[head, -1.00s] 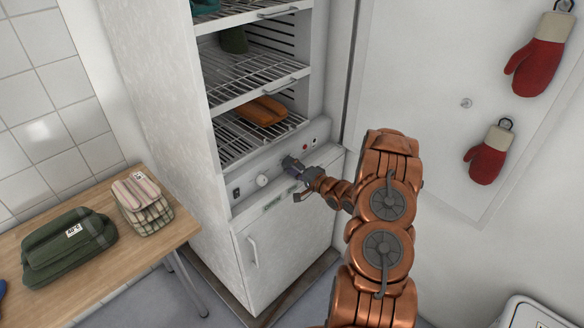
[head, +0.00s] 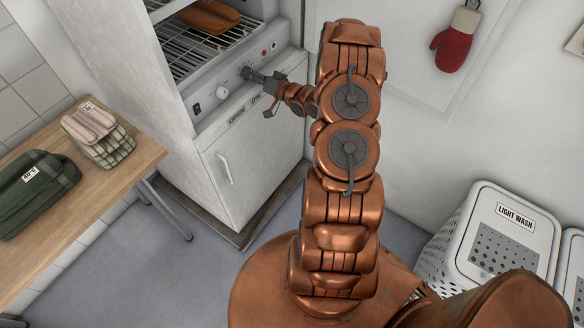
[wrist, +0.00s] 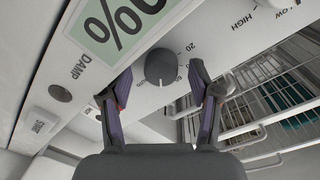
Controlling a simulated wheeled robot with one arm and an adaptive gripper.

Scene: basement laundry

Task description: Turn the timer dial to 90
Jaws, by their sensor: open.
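The timer dial (wrist: 161,67) is a dark grey round knob on the cabinet's pale control panel (wrist: 205,30). Small numbers, including 20, and lettering sit beside it; the pointer's exact reading is too small to tell. My gripper (wrist: 160,82) is open, with one finger on each side of the dial in the wrist view. I cannot tell whether either finger touches it.
A pale knob (head: 222,93) is left of my gripper, and a LOW/HIGH scale (wrist: 262,14) is near the dial. A START button (wrist: 43,124) and DAMP lamp (wrist: 60,93) are on the panel. Wire shelves (head: 205,48) are above. A wooden table (head: 95,190) stands left.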

